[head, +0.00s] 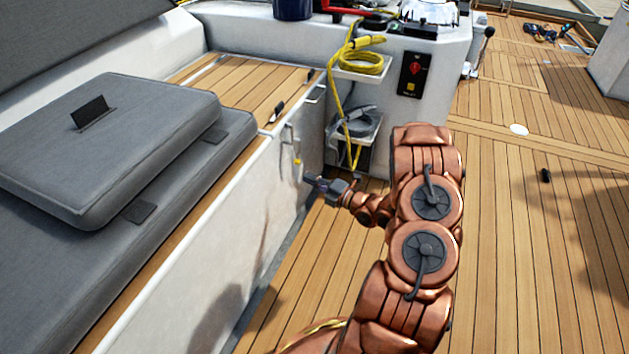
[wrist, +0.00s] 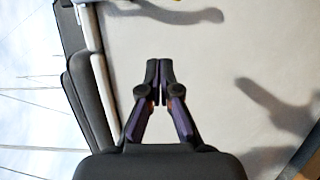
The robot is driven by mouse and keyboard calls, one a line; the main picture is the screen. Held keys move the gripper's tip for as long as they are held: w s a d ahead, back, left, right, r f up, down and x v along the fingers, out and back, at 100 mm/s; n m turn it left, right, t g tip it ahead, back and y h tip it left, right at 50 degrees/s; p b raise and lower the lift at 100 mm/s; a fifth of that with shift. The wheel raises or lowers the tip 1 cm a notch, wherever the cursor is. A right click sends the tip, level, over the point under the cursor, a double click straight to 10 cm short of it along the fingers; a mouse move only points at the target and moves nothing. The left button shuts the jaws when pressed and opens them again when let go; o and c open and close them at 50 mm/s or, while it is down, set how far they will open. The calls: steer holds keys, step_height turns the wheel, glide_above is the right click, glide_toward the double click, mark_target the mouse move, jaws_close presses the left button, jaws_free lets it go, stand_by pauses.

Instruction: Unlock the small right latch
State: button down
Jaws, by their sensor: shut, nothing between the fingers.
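A small latch (head: 291,136) sits high on the white side of the seat locker, near its far right end, with a yellow part hanging below it. Whether the latch is locked cannot be told.
The white locker wall (wrist: 225,60) fills much of the wrist view, with my arm's shadow on it. Grey cushions (head: 110,145) lie on the seat at left. A yellow rope (head: 362,62) hangs by the console. The teak floor (head: 520,250) at right is largely clear.

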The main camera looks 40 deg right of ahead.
mark_target(291, 144)
steer(key=w+d+b, duration=0.1)
steer(key=w+b, duration=0.1)
steer(key=w, duration=0.7)
steer(key=shift+d+b, duration=0.15)
steer(key=shift+b, duration=0.15)
